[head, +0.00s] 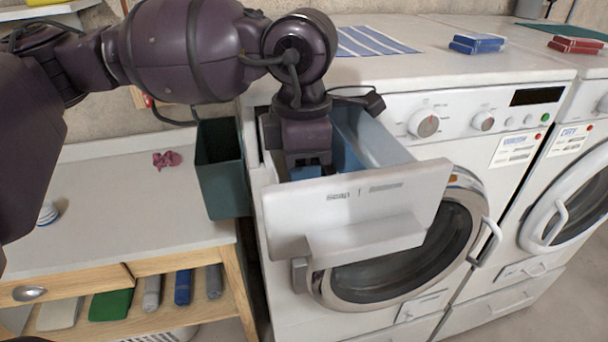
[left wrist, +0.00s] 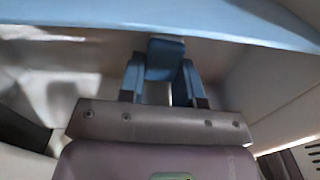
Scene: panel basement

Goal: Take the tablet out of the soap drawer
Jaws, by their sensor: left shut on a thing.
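The soap drawer (head: 355,205) is pulled out of the left washing machine, with its white front marked "Soap" towards me. My left gripper (head: 307,168) points down into the drawer from above, behind that front. In the left wrist view my left gripper (left wrist: 160,82) is shut on a small blue block, the tablet (left wrist: 166,55), between its two fingers. The drawer's pale walls and a blue band surround them in that view. The fingertips and the tablet are hidden or unclear in the head view. My right gripper is not in view.
A dark green bin (head: 221,170) stands left of the washing machine (head: 470,110). Blue sponges or packs (head: 477,44) and red ones (head: 575,45) lie on the machine tops. A pink crumpled cloth (head: 167,159) lies on the left counter (head: 110,215), which is mostly clear.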

